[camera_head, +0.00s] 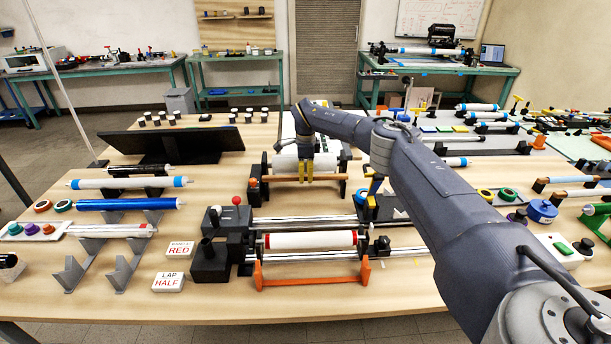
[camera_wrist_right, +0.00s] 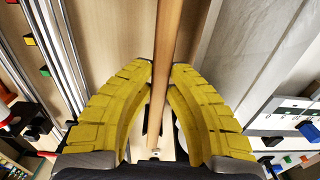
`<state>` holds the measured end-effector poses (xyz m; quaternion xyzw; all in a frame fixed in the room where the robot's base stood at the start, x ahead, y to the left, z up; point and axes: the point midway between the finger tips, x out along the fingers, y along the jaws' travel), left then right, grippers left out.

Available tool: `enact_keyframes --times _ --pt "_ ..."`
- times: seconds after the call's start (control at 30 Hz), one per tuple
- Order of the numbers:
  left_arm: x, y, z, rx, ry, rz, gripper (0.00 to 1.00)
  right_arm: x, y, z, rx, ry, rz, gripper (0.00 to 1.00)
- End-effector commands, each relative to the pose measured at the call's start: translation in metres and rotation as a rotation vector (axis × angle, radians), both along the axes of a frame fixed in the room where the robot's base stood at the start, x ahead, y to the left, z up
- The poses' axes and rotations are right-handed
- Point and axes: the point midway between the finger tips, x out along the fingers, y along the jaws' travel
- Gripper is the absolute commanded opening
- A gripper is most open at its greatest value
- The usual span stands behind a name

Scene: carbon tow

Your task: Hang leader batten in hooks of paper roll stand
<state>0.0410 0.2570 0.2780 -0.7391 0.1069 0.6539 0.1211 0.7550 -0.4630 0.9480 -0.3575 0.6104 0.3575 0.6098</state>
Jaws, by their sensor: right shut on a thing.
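My right gripper (camera_head: 306,177) has yellow fingers and reaches down over the middle of the table. It is shut on the thin wooden leader batten (camera_head: 332,177). The batten lies level, left to right, in front of the white paper roll (camera_head: 284,163). In the right wrist view the batten (camera_wrist_right: 168,40) passes between the yellow fingertips (camera_wrist_right: 160,72), with the white paper (camera_wrist_right: 235,60) to its right. The dark paper roll stand (camera_head: 265,168) shows at the roll's ends. Its hooks are too small to make out, so I cannot tell whether the batten touches them. My left gripper is out of view.
A red-edged white roller (camera_head: 310,240) on metal rails and an orange bar (camera_head: 312,282) stand nearer the front. A black panel (camera_head: 170,143) and a blue roller (camera_head: 125,204) are at left. Bare wood lies along the front edge. My right arm covers part of the right side.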

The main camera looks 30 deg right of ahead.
Motion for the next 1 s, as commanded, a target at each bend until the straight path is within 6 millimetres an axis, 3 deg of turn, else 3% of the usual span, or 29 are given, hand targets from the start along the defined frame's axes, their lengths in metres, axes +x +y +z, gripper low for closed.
enact_keyframes --times 0.5,0.53,0.73,1.0 --pt "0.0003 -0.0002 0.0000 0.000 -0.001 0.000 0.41 0.0000 0.0001 -0.0090 0.000 -0.001 0.001 0.00" --pt "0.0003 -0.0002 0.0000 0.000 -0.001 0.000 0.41 0.0001 0.0000 -0.0091 0.000 -0.001 0.001 0.17" --pt "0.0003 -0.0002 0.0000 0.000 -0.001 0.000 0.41 0.0001 0.0000 -0.0089 0.000 -0.001 0.001 0.40" --pt "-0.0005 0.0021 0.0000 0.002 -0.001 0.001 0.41 0.0001 -0.0001 -0.0078 0.000 -0.001 0.000 0.40"
